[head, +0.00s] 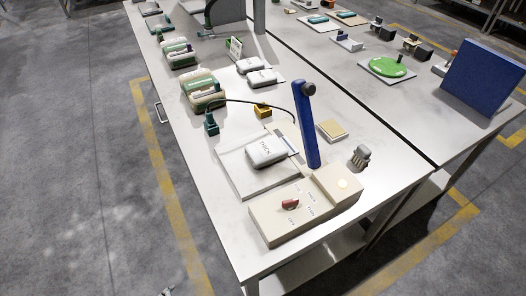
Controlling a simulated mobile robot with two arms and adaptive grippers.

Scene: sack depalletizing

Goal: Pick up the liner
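I cannot single out a liner for certain in the head view. A flat white panel (233,166) lies near the front of the long light table, with a rounded grey block (266,151) marked with dark lettering on it. A small grey metallic tip (167,291) pokes in at the bottom edge, left of the table and over the floor. It looks like part of my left gripper, but too little shows to tell its opening. My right gripper is out of view. No gripper touches anything on the table.
A beige control box (305,210) with a red knob and a tall blue lever (306,130) stand at the table's near end. Green-and-cream blocks (203,90) line the left edge. A blue panel (485,80) stands at right. The floor at left is clear.

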